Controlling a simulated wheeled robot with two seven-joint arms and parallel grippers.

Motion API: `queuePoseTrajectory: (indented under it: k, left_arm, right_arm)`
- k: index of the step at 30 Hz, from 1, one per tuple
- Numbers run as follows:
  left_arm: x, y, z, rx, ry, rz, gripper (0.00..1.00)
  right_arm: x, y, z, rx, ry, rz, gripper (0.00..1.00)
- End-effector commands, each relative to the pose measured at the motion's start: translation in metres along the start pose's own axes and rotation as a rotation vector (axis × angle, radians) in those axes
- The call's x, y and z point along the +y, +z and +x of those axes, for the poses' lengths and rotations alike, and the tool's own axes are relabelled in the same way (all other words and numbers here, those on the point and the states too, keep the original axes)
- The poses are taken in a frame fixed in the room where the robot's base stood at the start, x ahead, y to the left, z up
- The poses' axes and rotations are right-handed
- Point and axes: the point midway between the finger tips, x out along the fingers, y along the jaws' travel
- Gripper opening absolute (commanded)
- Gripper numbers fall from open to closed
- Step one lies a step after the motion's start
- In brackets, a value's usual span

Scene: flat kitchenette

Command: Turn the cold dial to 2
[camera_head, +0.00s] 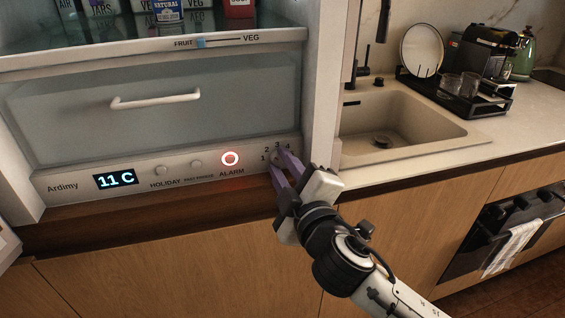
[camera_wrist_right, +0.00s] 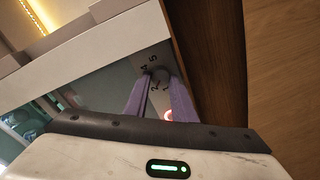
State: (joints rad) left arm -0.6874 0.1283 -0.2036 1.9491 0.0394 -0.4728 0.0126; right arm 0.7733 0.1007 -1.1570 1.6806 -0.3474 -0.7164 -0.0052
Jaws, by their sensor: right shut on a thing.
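The cold dial (camera_head: 276,157) is at the right end of the fridge's lower control panel, with small numbers around it. My right gripper (camera_head: 281,162) reaches it from the lower right, its purple fingers on either side of the knob. In the right wrist view the fingertips (camera_wrist_right: 158,82) are closed on the dial (camera_wrist_right: 159,73), and numbers show around it. The fingers hide much of the knob, so I cannot tell which number it points to. My left gripper is not in view.
The panel also holds a display (camera_head: 116,179) reading 11 C, two small buttons and a red-lit alarm ring (camera_head: 230,158). A drawer (camera_head: 155,110) with a white handle is above. The fridge's side wall (camera_head: 325,80) stands close right of the dial, with a sink (camera_head: 400,125) beyond.

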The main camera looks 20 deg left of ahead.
Motion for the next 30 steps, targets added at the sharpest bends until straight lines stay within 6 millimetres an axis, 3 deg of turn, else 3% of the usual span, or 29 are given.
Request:
queuePoseTrajectory:
  k: [9,10,13,23,30]
  left_arm:
    - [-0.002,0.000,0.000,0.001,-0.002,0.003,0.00]
    - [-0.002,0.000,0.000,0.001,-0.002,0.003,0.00]
    - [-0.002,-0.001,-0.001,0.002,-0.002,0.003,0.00]
    - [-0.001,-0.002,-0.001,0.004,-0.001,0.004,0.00]
    - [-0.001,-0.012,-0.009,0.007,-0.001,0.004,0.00]
  right_arm:
    - [-0.001,0.000,0.000,0.001,-0.001,0.000,0.01]
    - [-0.001,0.000,0.000,0.001,-0.001,0.000,0.28]
    - [-0.001,0.000,0.000,0.001,-0.001,0.001,0.42]
    - [-0.002,0.000,-0.001,0.000,-0.005,0.002,0.42]
    - [-0.001,-0.001,-0.014,0.011,-0.016,0.003,0.42]
